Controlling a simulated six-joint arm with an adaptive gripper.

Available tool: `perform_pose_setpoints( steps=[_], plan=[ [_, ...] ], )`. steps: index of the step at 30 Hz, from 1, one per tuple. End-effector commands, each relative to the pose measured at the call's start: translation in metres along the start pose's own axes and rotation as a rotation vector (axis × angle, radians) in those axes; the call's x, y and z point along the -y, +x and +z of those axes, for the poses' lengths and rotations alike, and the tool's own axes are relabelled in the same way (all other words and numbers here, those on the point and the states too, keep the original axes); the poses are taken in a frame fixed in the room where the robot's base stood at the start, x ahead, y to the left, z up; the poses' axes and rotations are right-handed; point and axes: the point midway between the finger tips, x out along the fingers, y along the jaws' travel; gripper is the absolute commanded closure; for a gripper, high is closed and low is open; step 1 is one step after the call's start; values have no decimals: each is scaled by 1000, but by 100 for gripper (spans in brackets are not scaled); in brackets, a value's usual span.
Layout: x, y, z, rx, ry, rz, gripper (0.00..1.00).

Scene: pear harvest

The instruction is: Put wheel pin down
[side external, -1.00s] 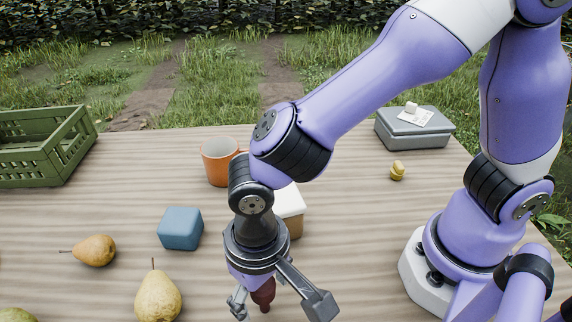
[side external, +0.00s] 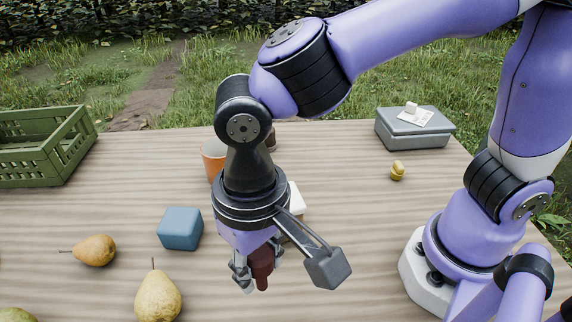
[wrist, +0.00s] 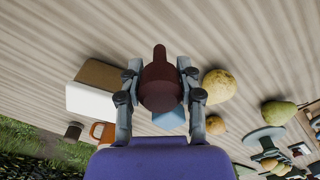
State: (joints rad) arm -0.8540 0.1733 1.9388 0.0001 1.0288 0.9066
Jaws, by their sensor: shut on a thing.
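The wheel pin (side external: 262,270) is a dark red-brown piece with a thick body and a narrower end. My gripper (side external: 258,260) is shut on it and holds it above the wooden table (side external: 80,285), near the front middle. The pin points downward in the side view. In the wrist view the pin (wrist: 160,85) sits between the two fingers of my gripper (wrist: 159,70), its narrow end pointing away from the palm. The exact height of its tip over the table is hard to tell.
A blue block (side external: 180,229) and pears (side external: 158,298) lie left of the gripper. A white-topped brown box (side external: 297,203) and orange mug (side external: 213,162) stand behind it. A green crate (side external: 40,150) is far left, a grey case (side external: 412,132) back right. The right-hand tabletop is mostly clear.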

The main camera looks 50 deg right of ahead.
Motion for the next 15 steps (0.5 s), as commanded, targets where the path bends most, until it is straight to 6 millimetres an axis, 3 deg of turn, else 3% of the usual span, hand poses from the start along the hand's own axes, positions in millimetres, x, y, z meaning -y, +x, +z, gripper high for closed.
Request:
perform_pose_setpoints(
  steps=[5, 8, 11, 15],
  plan=[
    [-5, -26, -8, -2, 52, -2, 100],
    [-21, -32, -26, -1, 183, -1, 100],
    [-49, -34, -53, -2, 400, -1, 100],
    [-105, -38, -90, -4, 777, -1, 100]
  ],
)
